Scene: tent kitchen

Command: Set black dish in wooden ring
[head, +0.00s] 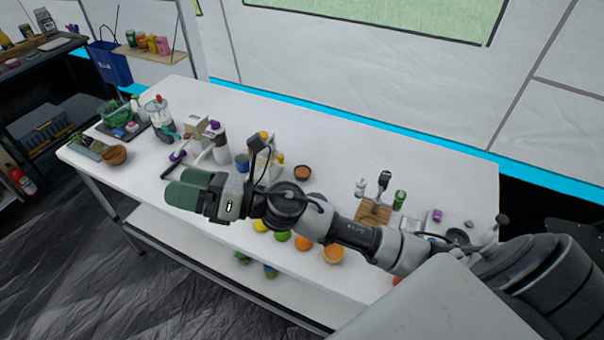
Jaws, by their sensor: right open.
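My right gripper (184,187) reaches across from the right, its green-padded fingers open and empty over the table's left front part. A round black dish (457,237) lies at the table's right end, close beside my right arm and far from the gripper. A small dark bowl with a brown-orange inside (302,172) stands near the table's middle. I cannot make out a wooden ring for certain; a round orange-brown piece (333,254) sits at the front edge, and a wooden bowl (114,155) stands at the left end. My left gripper is not in view.
The long white table (420,165) carries bottles, a wooden board (374,212), a green can (399,199) and fruit along the front. A blender (157,112) stands at the left. The back right of the tabletop is clear. My arm covers part of the front.

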